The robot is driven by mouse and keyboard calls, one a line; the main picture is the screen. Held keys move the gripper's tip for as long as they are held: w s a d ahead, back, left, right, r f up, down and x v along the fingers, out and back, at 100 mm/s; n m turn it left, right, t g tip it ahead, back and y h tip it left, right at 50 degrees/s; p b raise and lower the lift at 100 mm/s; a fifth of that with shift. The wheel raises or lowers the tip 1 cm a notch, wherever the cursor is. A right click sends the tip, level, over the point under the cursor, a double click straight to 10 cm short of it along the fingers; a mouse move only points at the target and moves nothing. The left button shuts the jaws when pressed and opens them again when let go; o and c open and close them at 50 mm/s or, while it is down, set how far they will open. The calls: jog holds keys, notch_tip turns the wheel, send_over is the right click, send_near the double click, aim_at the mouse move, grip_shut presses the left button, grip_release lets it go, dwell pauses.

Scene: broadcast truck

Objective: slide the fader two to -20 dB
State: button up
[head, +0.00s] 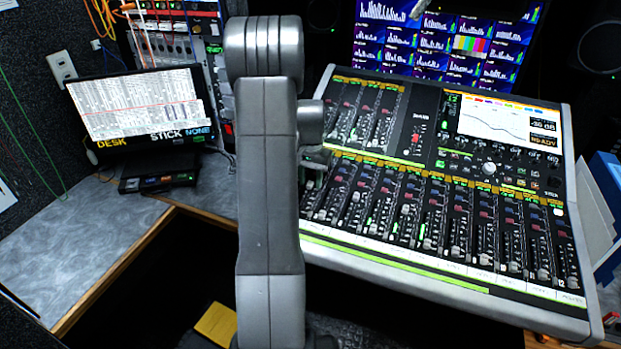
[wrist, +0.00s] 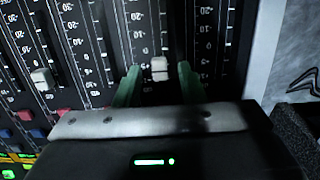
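The mixing console (head: 400,270) stands right of my arm in the head view, with a row of faders along its front. In the wrist view, a pale fader cap (wrist: 159,68) sits on the second strip from the console's side edge, consistent with fader two. It is on the far side of the 0 mark from the -10 and -20 labels. My gripper (wrist: 159,82) has its two green fingers apart, one on each side of this cap, with a visible gap to both. In the head view my gripper (head: 317,158) is mostly hidden behind my arm.
Another fader cap (wrist: 42,78) is on a strip to the left in the wrist view. The console's side edge (wrist: 265,50) is at right. A multi-picture monitor (head: 450,45) is behind the console.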

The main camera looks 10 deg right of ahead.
grip_shut()
jog(key=s+a, duration=0.1)
jog(key=s+a+b, duration=0.1)
jog(key=s, duration=0.1)
jog(key=s+a, duration=0.1)
jog(key=shift+s+f+b, duration=0.2)
jog(key=shift+f+b, duration=0.15)
grip_release()
jog(key=shift+r, duration=0.1)
